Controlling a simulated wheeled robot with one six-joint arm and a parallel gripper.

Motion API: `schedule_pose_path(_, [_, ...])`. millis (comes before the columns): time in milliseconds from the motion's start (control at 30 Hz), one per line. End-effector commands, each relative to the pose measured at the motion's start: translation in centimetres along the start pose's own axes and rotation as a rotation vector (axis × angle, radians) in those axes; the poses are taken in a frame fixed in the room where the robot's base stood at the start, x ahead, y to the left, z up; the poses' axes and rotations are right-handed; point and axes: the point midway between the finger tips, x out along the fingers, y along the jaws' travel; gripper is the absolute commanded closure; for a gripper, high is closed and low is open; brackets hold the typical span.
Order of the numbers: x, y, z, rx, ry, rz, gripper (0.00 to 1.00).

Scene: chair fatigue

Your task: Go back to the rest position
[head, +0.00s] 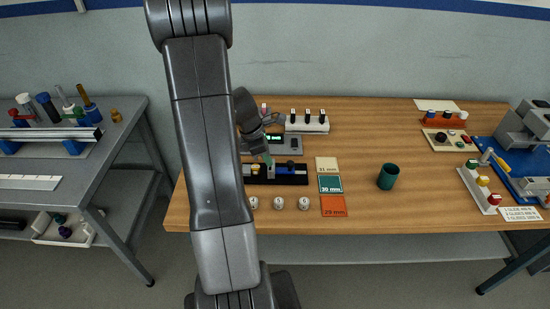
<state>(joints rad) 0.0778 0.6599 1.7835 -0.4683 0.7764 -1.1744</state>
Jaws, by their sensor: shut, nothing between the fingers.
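My arm rises across the left part of the head view and bends down over the wooden table (365,215). My gripper (267,158) is small in the picture, partly behind the arm, and points down over a black holder (292,178). Its fingers look shut and hold nothing. The fingertips are close to the holder's back edge; I cannot tell whether they touch it. A yellowish piece (255,169) and a dark blue piece (290,164) stand at the holder.
Three white round pieces (278,203) line the front, beside coloured cards (331,184). A grey device with a green display (275,138) and a white rack (308,127) stand behind. A green cup (388,176) is right of centre. A grey bench (75,165) stands left.

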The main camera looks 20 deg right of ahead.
Motion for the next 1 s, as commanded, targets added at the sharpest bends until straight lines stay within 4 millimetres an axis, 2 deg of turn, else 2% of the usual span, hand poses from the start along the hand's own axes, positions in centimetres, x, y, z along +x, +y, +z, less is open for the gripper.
schedule_pose_path(33, [-1.6, 0.2, 0.1, 0.005, 0.001, 0.012, 1.00])
schedule_pose_path(200, [-5.3, 0.2, 0.1, 0.004, 0.002, 0.011, 1.00])
schedule_pose_path(400, [-8.3, 0.1, 0.1, 0.003, 0.002, 0.008, 1.00])
schedule_pose_path(633, [-9.3, 0.1, 0.1, 0.003, 0.002, 0.005, 1.00])
schedule_pose_path(1000, [-8.7, 0.1, 0.1, 0.003, 0.002, 0.004, 1.00])
